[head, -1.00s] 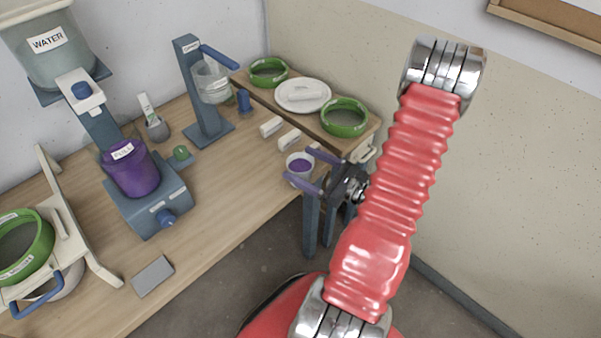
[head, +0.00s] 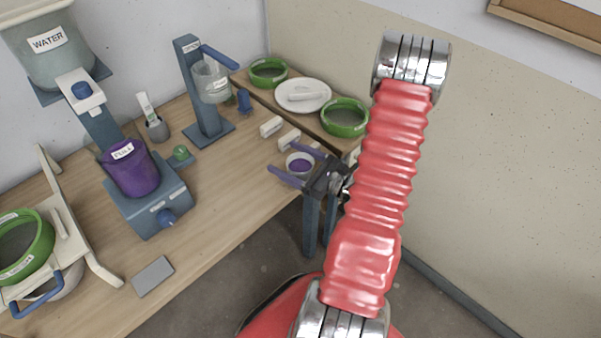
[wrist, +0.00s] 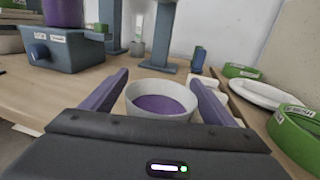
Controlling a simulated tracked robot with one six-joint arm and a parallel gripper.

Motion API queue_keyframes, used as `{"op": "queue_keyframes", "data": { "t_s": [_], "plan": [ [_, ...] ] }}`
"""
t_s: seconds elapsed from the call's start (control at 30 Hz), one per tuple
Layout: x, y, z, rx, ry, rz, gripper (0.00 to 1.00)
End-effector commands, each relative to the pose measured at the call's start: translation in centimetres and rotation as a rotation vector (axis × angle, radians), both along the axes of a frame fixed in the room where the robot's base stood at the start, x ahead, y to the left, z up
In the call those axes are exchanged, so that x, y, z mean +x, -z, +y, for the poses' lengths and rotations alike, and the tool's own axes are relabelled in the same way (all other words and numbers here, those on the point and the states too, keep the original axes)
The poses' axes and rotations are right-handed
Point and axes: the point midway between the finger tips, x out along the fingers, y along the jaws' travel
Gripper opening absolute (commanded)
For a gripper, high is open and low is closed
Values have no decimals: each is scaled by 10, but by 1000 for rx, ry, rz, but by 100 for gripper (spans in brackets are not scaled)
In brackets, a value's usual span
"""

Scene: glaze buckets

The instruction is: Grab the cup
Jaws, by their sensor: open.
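The cup (head: 300,168) is a small white cup with purple glaze inside, standing upright on the table near its front right edge. My gripper (head: 282,158) is open, its two purple fingers on either side of the cup. In the wrist view the cup (wrist: 160,101) lies between the open fingers (wrist: 158,84), with the palm close in front of it. Whether the fingers touch the cup cannot be told. The lower part of the cup is hidden by my gripper in the wrist view.
A raised shelf with green-rimmed sieves (head: 344,117) and a white plate (head: 303,96) stands behind. White blocks (head: 271,127) lie just beyond the cup. A blue stand (head: 203,95) holds a clear vessel. A purple bucket (head: 131,170) stands left. Table between is clear.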

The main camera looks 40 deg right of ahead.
Motion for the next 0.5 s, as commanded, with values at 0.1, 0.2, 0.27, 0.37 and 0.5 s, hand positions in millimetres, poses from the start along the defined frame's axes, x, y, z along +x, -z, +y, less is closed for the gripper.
{"op": "queue_keyframes", "data": {
  "t_s": [0.1,0.2,0.27,0.37,0.5],
  "plan": [
    [0,0,0,0,0,0,80],
    [0,0,0,0,0,0,80],
    [0,0,0,0,0,0,80],
    [0,0,0,0,0,0,79],
    [0,0,0,0,0,0,69]
  ]
}}
